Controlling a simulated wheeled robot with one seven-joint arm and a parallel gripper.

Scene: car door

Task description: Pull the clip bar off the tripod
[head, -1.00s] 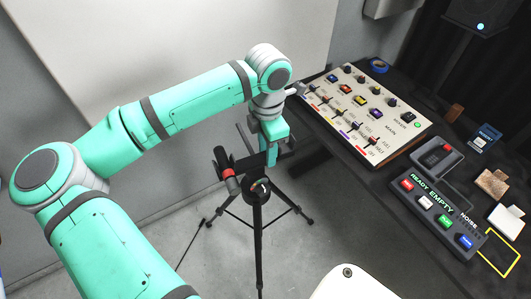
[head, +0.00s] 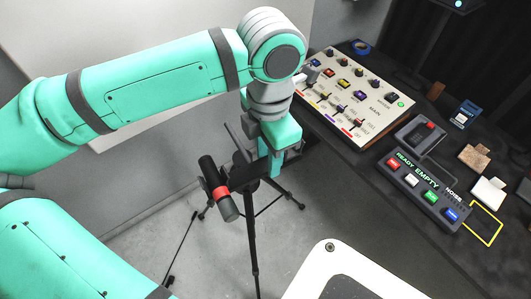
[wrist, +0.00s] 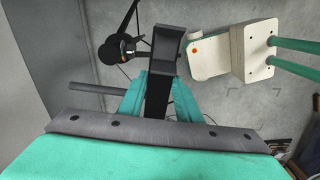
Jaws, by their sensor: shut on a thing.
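My gripper (head: 270,158) is shut on the dark clip bar (head: 243,173), above the black tripod (head: 251,225). A black cylinder with a red band (head: 218,188) is at the bar's left end, tilted. In the head view the bar overlaps the tripod's top, so I cannot tell whether they touch. In the wrist view the black bar (wrist: 160,85) runs between my teal fingers (wrist: 155,100). Dark round parts with an orange ring (wrist: 118,48) lie beyond it, up and left. The tripod stands on the grey floor with legs spread.
A dark desk at the right holds a slider panel (head: 362,97), a button box (head: 425,190) reading "READY EMPTY", and several small blocks. A pale panel stands behind my arm. The floor around the tripod is mostly clear.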

